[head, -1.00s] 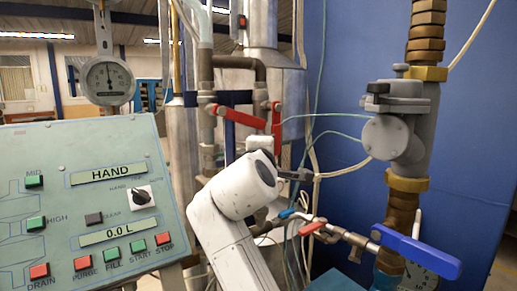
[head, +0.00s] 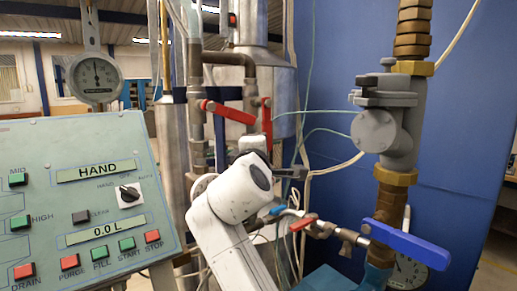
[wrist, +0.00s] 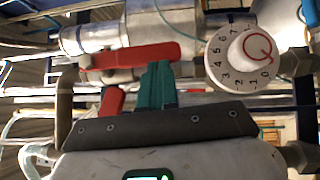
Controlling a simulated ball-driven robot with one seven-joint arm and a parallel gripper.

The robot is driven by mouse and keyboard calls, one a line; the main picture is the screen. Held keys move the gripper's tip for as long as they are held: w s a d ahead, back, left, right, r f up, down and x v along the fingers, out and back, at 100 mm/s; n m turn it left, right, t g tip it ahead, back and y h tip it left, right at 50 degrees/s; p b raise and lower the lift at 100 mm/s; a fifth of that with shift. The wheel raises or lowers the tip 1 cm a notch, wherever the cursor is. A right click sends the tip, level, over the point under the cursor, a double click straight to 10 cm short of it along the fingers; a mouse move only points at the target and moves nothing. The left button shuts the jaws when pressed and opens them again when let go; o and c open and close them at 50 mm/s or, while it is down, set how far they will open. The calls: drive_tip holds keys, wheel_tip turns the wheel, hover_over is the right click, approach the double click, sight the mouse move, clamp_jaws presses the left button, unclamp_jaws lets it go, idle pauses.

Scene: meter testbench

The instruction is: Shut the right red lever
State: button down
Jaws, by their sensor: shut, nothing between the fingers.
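In the head view, the right red lever (head: 267,123) stands upright on the right pipe, just above my white arm. The left red lever (head: 227,111) slopes down to the right, its end close to the right lever. My gripper (wrist: 158,68) shows in the wrist view as teal fingers, shut and empty. A long red lever (wrist: 138,57) lies across just beyond the fingertips; whether they touch it is unclear. A second, shorter red piece (wrist: 112,102) shows left of the fingers. I cannot tell which lever is which there. In the head view my arm hides the fingers.
A control panel (head: 75,215) stands at the left, with a round gauge (head: 97,77) above it. A thick pipe with a blue lever (head: 405,240) stands at the right. A small red handle (head: 303,224) sits low between. A white numbered dial (wrist: 241,58) shows in the wrist view.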

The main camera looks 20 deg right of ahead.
drive_tip(key=w+d+r+n+t+b, duration=0.2)
drive_tip(key=d+n+t+b, duration=0.3)
drive_tip(key=d, duration=0.5)
drive_tip(key=shift+w+d+r+n+y, duration=0.2)
drive_tip(key=shift+w+n+y, duration=0.1)
drive_tip(key=shift+w+n, duration=0.5)
drive_tip(key=shift+s+r, duration=0.1)
drive_tip(key=shift+s, duration=0.05)
drive_tip(key=shift+a, duration=0.1)
drive_tip(key=v, duration=1)
drive_tip(key=shift+s+f+b, duration=0.3)
drive_tip(key=shift+f+b, duration=0.05)
drive_tip(key=shift+b, duration=0.1)
